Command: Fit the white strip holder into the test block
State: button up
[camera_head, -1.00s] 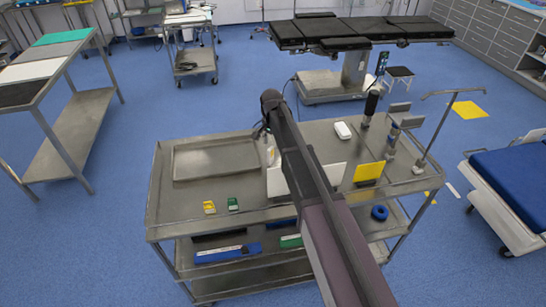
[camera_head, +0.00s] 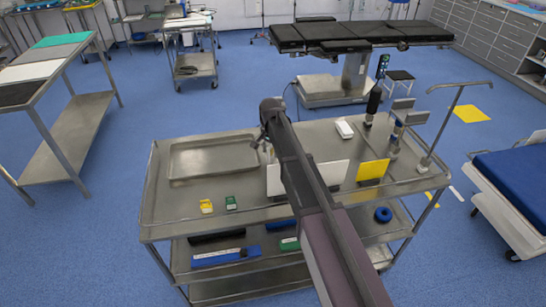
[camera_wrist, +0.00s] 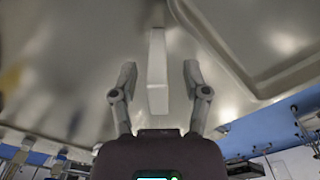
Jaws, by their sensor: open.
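A long white bar (camera_wrist: 157,75), which looks like the white strip holder, shows in the wrist view. It lies between the two fingers of my gripper (camera_wrist: 159,70), with a gap on each side. My gripper is open and touches neither side of the bar. In the head view my gripper (camera_head: 262,138) is over the steel trolley, close to the right edge of the shallow tray, partly hidden by my arm. I cannot tell which object is the test block.
The steel trolley (camera_head: 150,215) carries a shallow tray (camera_head: 215,158), small yellow (camera_head: 206,206) and green (camera_head: 231,203) blocks, a white panel (camera_head: 333,172), a yellow panel (camera_head: 373,169) and a white box (camera_head: 344,129). A metal stand (camera_head: 440,130) rises at its right.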

dwell(0.4)
grip_shut()
jog(key=shift+r, duration=0.1)
notch_tip(320, 180, up, 10)
jog(key=p, duration=1)
dwell(0.3)
dwell(0.5)
